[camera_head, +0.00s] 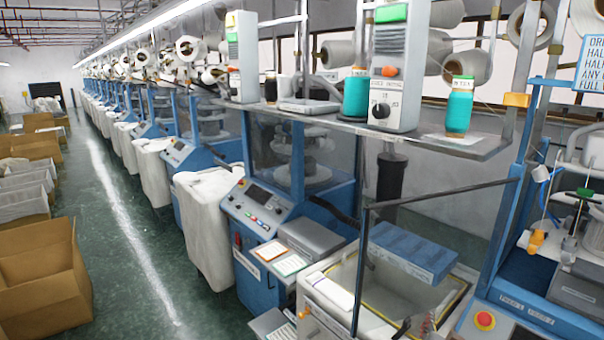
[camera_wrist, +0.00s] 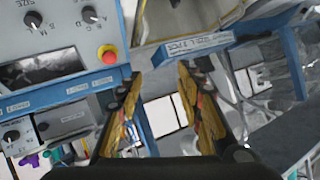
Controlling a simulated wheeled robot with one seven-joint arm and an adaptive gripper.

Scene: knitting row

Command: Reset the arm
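My gripper (camera_wrist: 158,78) shows in the wrist view, its two yellow-and-black fingers spread apart. The gap between them is empty, and a blue frame and white sheets show behind it. The wrist view is tilted. A control panel with black knobs and a red button (camera_wrist: 107,54) is at its upper left, beyond the left finger. A blue labelled bar (camera_wrist: 193,47) lies beyond the fingertips. I cannot make out my gripper or arm clearly in the head view.
Blue knitting machines line the row. A shelf (camera_head: 440,143) holds teal cones and grey control boxes (camera_head: 398,70). Below it are an open bin (camera_head: 340,278) with a blue block (camera_head: 405,250) and a red button (camera_head: 485,320). Cardboard boxes (camera_head: 45,275) stand left; the green aisle (camera_head: 125,240) is clear.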

